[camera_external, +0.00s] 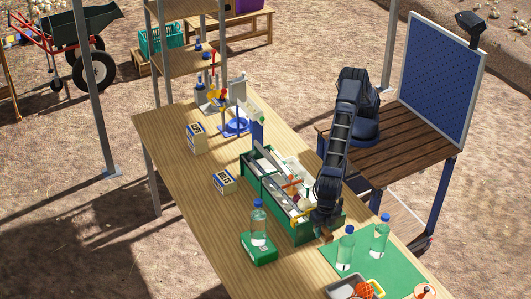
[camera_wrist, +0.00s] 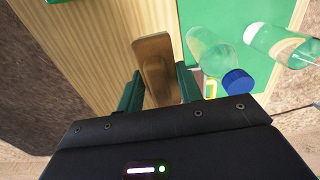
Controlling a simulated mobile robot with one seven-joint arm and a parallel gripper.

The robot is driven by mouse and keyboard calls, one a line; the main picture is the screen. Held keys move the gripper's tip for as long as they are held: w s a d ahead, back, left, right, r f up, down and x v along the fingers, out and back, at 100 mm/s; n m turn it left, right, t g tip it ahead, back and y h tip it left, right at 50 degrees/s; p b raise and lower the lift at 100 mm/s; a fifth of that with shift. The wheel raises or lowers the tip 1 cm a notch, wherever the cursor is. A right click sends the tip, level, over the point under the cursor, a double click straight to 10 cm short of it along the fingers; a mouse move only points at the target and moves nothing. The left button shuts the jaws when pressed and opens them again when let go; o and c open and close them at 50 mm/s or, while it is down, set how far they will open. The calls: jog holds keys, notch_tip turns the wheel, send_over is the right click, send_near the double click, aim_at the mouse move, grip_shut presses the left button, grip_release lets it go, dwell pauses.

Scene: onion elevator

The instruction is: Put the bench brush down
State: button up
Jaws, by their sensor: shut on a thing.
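The bench brush (camera_wrist: 153,62) shows in the wrist view as a brown wooden piece between the green fingers of my gripper (camera_wrist: 160,88). My gripper is shut on it. Its lower part is hidden behind my gripper's body. In the external view my gripper (camera_external: 324,226) points down at the right end of the green toolbox, with a small brown bit of the brush (camera_external: 326,236) below it. The wooden table (camera_wrist: 100,40) lies under the brush. I cannot tell whether the brush touches the table.
The green toolbox (camera_external: 306,234) holds several tools. A green mat (camera_external: 400,262) with two clear blue-capped bottles (camera_external: 345,250) (camera_external: 380,236) lies to the right. Another bottle (camera_external: 258,224) stands on a green box (camera_external: 259,250). A grey tray (camera_external: 345,288) sits at the front edge.

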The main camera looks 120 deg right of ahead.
notch_tip(320, 180, up, 12)
jog(key=w+d+m, duration=0.2)
jog(key=w+d, duration=0.3)
jog(key=d, duration=0.7)
jog(key=w+d+m, duration=0.1)
jog(key=w+d, duration=0.4)
jog(key=d, duration=0.8)
jog(key=w+d+m, duration=0.2)
jog(key=w+d, duration=0.4)
jog(key=d, duration=0.6)
jog(key=s+d+m, duration=0.2)
jog(key=d+m, duration=0.1)
jog(key=d, duration=1.7)
jog(key=s+d+m, duration=0.2)
jog(key=d, duration=1.7)
jog(key=s+d+m, duration=0.4)
jog(key=s+d, duration=1.3)
jog(key=d, duration=0.3)
jog(key=s+d+m, duration=0.4)
jog(key=s+d, duration=1.4)
jog(key=d, duration=0.2)
notch_tip(320, 180, down, 31)
jog(key=shift+a+f, duration=0.15)
